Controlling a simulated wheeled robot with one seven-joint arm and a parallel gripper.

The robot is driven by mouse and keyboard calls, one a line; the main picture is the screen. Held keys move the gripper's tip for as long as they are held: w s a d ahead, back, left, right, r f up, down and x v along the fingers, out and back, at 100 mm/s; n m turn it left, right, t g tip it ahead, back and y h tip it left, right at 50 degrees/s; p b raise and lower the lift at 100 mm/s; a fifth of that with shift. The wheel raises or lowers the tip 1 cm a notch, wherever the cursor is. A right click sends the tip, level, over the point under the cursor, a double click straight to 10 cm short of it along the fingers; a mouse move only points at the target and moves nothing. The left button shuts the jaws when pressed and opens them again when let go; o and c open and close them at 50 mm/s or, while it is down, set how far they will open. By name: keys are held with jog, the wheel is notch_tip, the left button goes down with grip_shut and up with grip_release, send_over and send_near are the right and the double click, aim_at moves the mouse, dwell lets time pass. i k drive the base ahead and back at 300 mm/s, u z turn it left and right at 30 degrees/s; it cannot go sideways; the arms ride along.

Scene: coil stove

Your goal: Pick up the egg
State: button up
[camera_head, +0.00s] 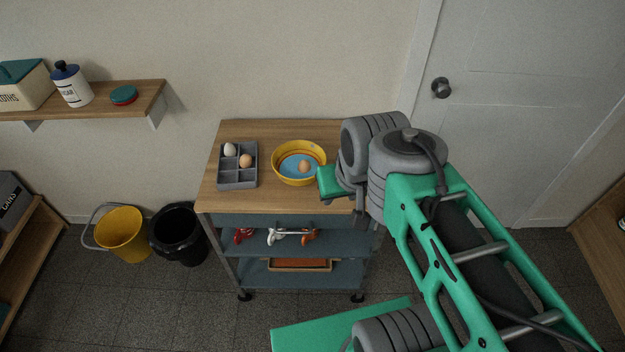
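A brown egg (304,166) lies in a yellow bowl (278,172) with a blue inside, on the wooden top of a cart (262,200). A grey divided tray (238,184) left of the bowl holds a white egg (230,149) and a second brown egg (246,161) in separate compartments. My gripper (361,214) hangs over the front right of the cart top, to the right of the bowl and apart from the eggs. My arm and wrist hide most of it, so its opening does not show.
Lower cart shelves hold red, white and orange items (280,237) and a brown tray (300,265). A yellow bucket (122,240) and black bin (180,238) stand left of the cart. A wall shelf (140,100) is at upper left, a door (510,110) at right.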

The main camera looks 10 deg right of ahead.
aim_at(303, 166)
jog(key=z, duration=0.45)
jog(key=i, duration=0.35)
jog(key=u, duration=2.7)
